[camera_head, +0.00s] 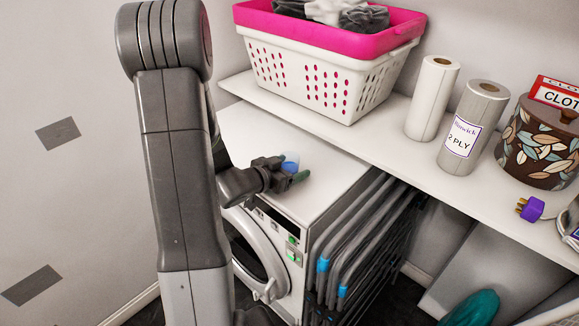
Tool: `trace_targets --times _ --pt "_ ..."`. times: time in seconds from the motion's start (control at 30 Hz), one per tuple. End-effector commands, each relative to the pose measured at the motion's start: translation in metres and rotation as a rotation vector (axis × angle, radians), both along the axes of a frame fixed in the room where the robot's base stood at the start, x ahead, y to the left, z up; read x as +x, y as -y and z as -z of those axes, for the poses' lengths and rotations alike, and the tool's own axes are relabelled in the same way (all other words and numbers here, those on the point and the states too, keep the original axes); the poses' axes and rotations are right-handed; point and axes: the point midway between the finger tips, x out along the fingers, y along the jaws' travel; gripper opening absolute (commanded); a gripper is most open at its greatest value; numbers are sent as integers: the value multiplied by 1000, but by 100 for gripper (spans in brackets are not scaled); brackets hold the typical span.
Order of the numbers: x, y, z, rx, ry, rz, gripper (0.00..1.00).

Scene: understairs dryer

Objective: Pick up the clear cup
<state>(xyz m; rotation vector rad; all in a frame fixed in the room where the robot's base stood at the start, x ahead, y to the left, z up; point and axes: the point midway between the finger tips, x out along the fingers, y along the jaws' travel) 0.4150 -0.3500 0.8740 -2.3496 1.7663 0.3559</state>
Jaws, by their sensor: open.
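The clear cup (290,160) stands on the white top of the dryer (325,175), near its middle. It looks small and bluish, with a brighter blue lower part. My gripper (293,172) is at the cup, reaching in from the left just above the dryer top. Its fingers are open, one in front of the cup and one on its left side. The gripper hides part of the cup. I cannot tell whether the fingers touch it.
A shelf (395,145) behind the dryer holds a white and pink laundry basket (300,75), two paper rolls (432,98) and a leaf-patterned pot (540,145). A folded grey rack (365,235) leans at the dryer's right side. The dryer top around the cup is clear.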

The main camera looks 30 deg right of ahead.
Motion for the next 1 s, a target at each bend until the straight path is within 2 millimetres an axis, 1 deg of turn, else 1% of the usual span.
trace_targets --times 0.1,0.13,0.27,0.3,0.37,0.77,1.0 --pt "0 0 0 0 0 0 76" --pt "0 0 0 0 0 0 72" --pt "0 0 0 0 0 0 46" --pt "0 -1 0 0 0 -1 38" --pt "0 -1 0 0 0 -1 27" --pt "0 0 -3 -1 0 0 27" --pt "0 0 -18 -2 3 1 27"
